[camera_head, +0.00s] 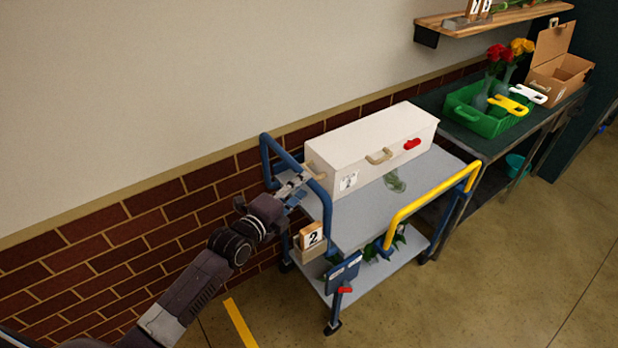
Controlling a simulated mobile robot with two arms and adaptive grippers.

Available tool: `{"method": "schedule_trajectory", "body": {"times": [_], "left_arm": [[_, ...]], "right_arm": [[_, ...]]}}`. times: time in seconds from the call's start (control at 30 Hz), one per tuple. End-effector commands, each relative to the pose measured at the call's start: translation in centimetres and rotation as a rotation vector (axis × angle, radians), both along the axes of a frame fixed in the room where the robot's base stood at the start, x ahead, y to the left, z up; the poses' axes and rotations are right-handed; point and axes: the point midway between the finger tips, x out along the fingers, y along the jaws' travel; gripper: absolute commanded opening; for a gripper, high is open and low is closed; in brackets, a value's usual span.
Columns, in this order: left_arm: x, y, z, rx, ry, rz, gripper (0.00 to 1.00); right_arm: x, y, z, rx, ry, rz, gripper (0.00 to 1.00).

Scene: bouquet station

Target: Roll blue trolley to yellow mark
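A yellow mark (240,324) lies on the floor to the left of the trolley, partly cut off by the bottom edge. My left gripper (298,184) is at the trolley's blue handle, its fingers overlapping the handle in the picture. Whether they are closed on the bar is too small to tell. My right gripper is not in view.
A bench with a green crate (480,120) and a cardboard box (560,75) stands right of the trolley. Open floor (480,300) lies in front.

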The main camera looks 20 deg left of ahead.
Motion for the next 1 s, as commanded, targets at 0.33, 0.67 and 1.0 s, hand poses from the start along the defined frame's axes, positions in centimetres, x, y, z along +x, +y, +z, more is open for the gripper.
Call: {"method": "schedule_trajectory", "body": {"times": [0.33,0.67,1.0], "left_arm": [[3.7,-1.0,-0.7,0.0,0.001,0.0,0.36],[4.1,-1.1,-0.9,0.001,0.002,0.0,0.36],[4.0,-1.1,-0.9,0.001,0.002,0.0,0.02]], "right_arm": [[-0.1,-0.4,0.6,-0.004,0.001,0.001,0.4],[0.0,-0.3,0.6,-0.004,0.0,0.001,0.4],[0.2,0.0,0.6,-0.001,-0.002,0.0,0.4]]}}
